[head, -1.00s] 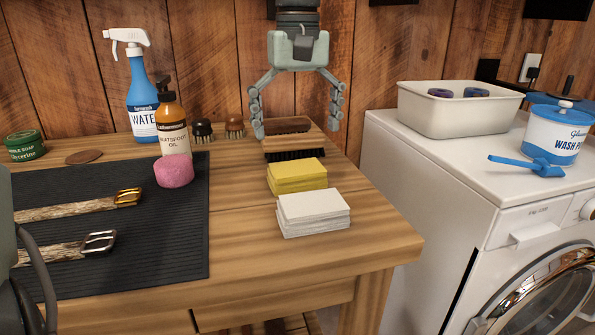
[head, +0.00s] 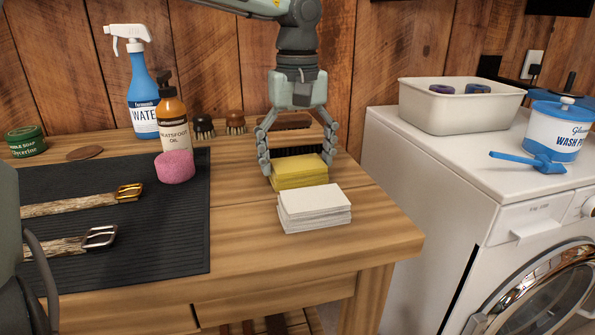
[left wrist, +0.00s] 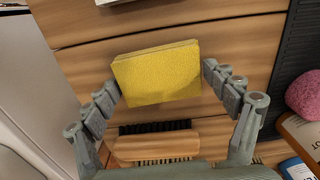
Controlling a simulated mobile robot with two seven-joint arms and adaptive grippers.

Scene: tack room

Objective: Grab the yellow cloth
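The yellow cloth (head: 299,172) is a folded, flat block on the wooden table, just behind a white folded stack (head: 314,208). My left gripper (head: 297,165) is open and pointing down, with its fingers on either side of the yellow cloth. In the left wrist view the yellow cloth (left wrist: 158,74) lies between the spread fingertips of the left gripper (left wrist: 162,78), with a gap showing on each side. Nothing is held. My right gripper is not in view.
A brush (left wrist: 156,144) lies just behind the cloth. A pink sponge (head: 175,166), an oil bottle (head: 173,125) and a spray bottle (head: 142,100) stand to the left. A washing machine (head: 480,190) stands to the right.

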